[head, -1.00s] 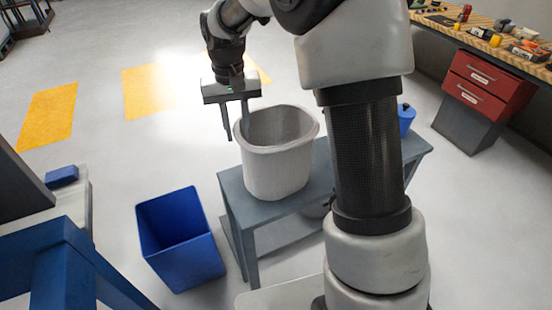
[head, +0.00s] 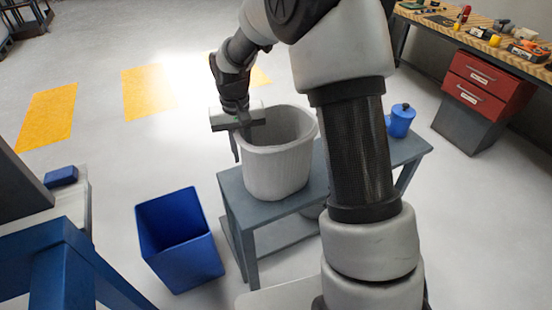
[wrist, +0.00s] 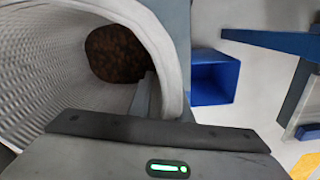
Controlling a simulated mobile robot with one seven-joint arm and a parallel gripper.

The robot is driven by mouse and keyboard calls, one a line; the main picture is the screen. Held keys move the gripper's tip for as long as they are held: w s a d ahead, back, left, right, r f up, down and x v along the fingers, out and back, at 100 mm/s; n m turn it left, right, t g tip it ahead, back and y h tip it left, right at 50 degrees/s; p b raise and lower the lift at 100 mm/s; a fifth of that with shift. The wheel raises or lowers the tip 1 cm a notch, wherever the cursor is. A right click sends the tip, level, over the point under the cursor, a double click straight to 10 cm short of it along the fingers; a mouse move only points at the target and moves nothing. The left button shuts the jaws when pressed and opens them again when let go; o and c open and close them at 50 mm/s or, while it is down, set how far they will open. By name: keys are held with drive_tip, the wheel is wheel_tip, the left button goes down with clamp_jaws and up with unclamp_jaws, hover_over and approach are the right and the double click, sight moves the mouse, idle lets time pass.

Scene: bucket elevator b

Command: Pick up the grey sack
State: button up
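The grey sack (head: 277,172) stands upright and open-topped on a blue-grey bench (head: 228,184). In the wrist view its woven inner wall (wrist: 52,72) shows, with dark brown contents (wrist: 115,52) at the bottom. My gripper (head: 239,150) points down at the sack's left rim in the head view. One finger shows outside the wall; the other is hidden inside the sack there. In the wrist view a finger (wrist: 145,95) is inside, close to the rim. The fingers look apart with the wall between them; firm contact does not show.
A blue bin (head: 180,240) stands empty on the floor left of the bench. A blue canister (head: 400,121) stands on the bench's right end. A blue frame (head: 50,250) is at lower left. A workbench with red drawers (head: 488,82) stands at right.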

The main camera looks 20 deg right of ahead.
clamp_jaws()
